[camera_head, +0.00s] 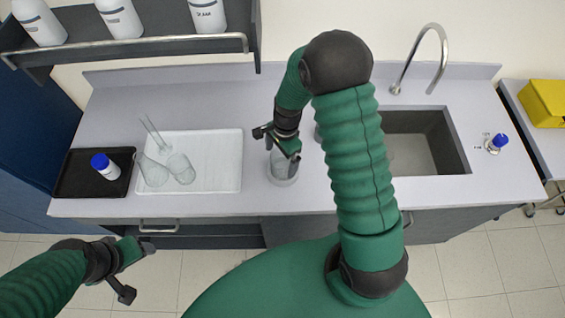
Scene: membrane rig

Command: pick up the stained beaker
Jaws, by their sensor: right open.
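A clear glass beaker (283,174) stands upright on the grey bench, near the front edge and left of my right forearm. Its upper part is partly hidden by my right gripper, and I cannot make out a stain on it. My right gripper (277,146) is open at the beaker's top, with its fingers spread; I cannot tell whether it touches the glass. My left gripper (137,270) is open and empty, low in front of the bench at the left.
A white tray (218,180) holds clear glassware (153,173). A black tray (82,187) holds a blue-capped bottle (106,167). A sink (425,150) with a tap (440,50) lies right of my arm. A shelf rail (130,47) overhangs the back left.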

